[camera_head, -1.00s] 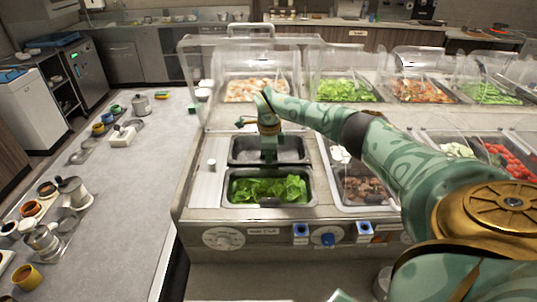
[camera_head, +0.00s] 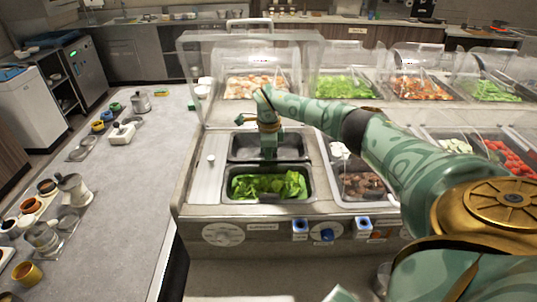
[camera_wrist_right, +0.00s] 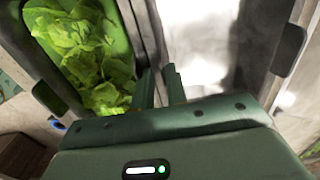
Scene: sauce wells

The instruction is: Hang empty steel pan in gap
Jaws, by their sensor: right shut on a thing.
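The empty steel pan (camera_head: 292,147) sits in the counter opening behind a pan of green lettuce (camera_head: 305,172). In the head view my right gripper (camera_head: 268,157) reaches down at the pan's front edge, beside the lettuce pan. In the right wrist view the fingers (camera_wrist_right: 161,82) are close together, shut on the steel rim. The bright inside of the steel pan (camera_wrist_right: 195,45) lies to their right and the lettuce (camera_wrist_right: 85,45) to their left. The fingertips' far ends are hidden. My left gripper is not in view.
A clear guard (camera_head: 250,50) stands behind the pans. A flat steel plate (camera_head: 206,180) lies to their left. A pan of brown meat (camera_head: 362,186) lies to the right under my arm. The long counter (camera_head: 115,215) at left holds several cups and jugs.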

